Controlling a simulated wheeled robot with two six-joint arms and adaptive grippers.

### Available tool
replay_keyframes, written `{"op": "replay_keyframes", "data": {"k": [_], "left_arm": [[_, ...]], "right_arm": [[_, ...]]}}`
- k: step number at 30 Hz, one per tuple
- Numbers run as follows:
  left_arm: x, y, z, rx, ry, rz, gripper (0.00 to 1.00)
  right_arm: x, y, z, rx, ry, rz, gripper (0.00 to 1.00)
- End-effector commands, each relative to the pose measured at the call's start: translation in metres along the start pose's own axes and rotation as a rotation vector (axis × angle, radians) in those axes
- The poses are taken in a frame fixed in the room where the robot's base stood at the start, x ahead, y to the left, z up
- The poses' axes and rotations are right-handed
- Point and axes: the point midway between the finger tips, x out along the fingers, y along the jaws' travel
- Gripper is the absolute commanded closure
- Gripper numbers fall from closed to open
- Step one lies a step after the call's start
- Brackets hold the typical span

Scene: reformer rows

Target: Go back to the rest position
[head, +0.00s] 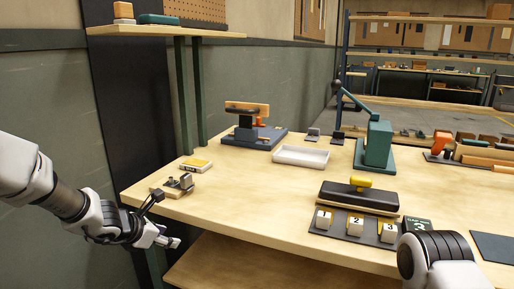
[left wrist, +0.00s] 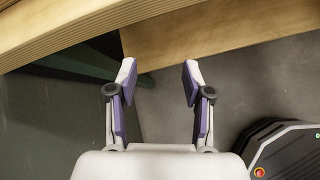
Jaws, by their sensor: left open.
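My left gripper (head: 163,221) is open and empty, off the front left edge of the wooden workbench (head: 240,205). In the left wrist view its two fingers (left wrist: 158,78) stand apart with nothing between them. The workbench edge (left wrist: 60,35) and a lower shelf (left wrist: 215,25) show beyond the fingers. Part of my right arm (head: 438,258) shows at the bottom right; its gripper is out of the picture.
The bench's front left is bare.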

Motion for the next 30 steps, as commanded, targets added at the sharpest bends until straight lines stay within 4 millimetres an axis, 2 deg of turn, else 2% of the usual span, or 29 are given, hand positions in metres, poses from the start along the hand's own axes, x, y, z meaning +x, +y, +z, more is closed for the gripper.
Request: {"op": "replay_keyframes", "data": {"k": [1, 4, 7, 9, 12, 15, 18, 23, 24, 25, 30], "left_arm": [[0.013, -0.022, -0.041, 0.096, 0.108, -0.048, 0.49], [0.025, -0.063, -0.123, 0.349, 0.317, -0.161, 0.49], [0.022, -0.101, -0.208, 0.655, 0.504, -0.311, 0.49], [0.013, -0.127, -0.265, 0.911, 0.604, -0.443, 0.49], [-0.004, -0.162, -0.333, 1.31, 0.654, -0.648, 0.49], [-0.017, -0.193, -0.373, 1.645, 0.587, -0.81, 0.49], [-0.027, -0.228, -0.397, 1.913, 0.443, -0.928, 0.49], [-0.046, -0.293, -0.418, 2.228, 0.101, -1.035, 0.49], [-0.059, -0.295, -0.404, 2.26, 0.056, -1.031, 0.49], [-0.069, -0.289, -0.392, 2.257, 0.068, -1.024, 0.49], [-0.106, -0.277, -0.354, 2.252, 0.073, -1.024, 0.49]], "right_arm": [[0.0, 0.0, 0.0, 0.0, 0.0, 0.0, 0.6], [0.0, 0.0, 0.0, 0.0, 0.0, 0.0, 0.6], [0.0, 0.0, 0.0, 0.0, 0.0, 0.0, 0.6], [0.0, 0.0, 0.0, 0.0, 0.0, 0.0, 0.6], [0.0, 0.0, 0.0, 0.0, 0.0, 0.0, 0.6], [0.0, 0.0, 0.0, 0.0, 0.0, 0.0, 0.6], [0.0, 0.0, 0.0, 0.0, 0.0, 0.0, 0.6], [0.0, 0.0, 0.0, 0.0, 0.0, 0.0, 0.6], [-0.018, 0.0, 0.0, 0.0, -0.001, 0.0, 0.6], [-0.034, 0.0, 0.001, 0.0, -0.002, 0.0, 0.6], [-0.089, -0.001, 0.0, 0.0, 0.001, 0.0, 0.6]]}}
